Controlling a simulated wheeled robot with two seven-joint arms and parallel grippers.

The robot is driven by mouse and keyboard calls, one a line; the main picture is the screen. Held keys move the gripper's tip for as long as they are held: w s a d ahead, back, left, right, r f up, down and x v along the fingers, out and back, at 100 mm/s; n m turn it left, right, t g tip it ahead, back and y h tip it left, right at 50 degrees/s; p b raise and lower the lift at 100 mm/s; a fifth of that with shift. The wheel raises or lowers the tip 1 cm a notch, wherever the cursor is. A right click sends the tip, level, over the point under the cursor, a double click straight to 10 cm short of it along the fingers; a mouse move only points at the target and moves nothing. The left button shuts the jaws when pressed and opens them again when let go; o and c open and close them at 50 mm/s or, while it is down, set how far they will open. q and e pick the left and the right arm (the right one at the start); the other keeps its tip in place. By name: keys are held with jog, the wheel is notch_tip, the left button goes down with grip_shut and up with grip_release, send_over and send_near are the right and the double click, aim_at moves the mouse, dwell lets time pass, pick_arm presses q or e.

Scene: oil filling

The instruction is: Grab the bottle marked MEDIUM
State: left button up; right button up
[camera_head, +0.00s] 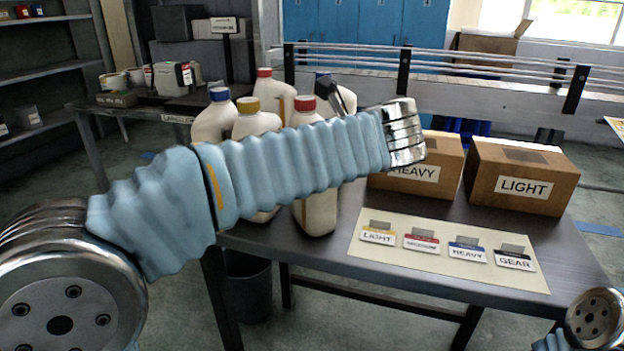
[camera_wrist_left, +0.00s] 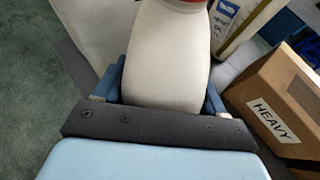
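A cream bottle with a red cap (camera_head: 316,212) stands at the table's front edge, its middle hidden behind my left arm. The label sheet (camera_head: 362,255) pairs red with what looks like MEDIUM. Another red-capped bottle (camera_head: 264,73) stands further back. In the left wrist view, a cream bottle with a red cap (camera_wrist_left: 165,50) lies between the blue fingers of my left gripper (camera_wrist_left: 166,85). The fingers are close against its sides; whether they press on it is unclear. In the head view my arm hides most of that gripper. My right gripper is out of view.
Blue-capped (camera_head: 213,122) and yellow-capped (camera_head: 257,122) bottles stand close on the left. Another blue-capped bottle is partly hidden behind. The HEAVY box (camera_head: 440,150) and LIGHT box (camera_head: 525,165) stand on the right of the table. A dark bin (camera_head: 248,285) is below.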

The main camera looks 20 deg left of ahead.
pick_arm(q)
jog(key=shift+r, duration=0.1)
grip_shut()
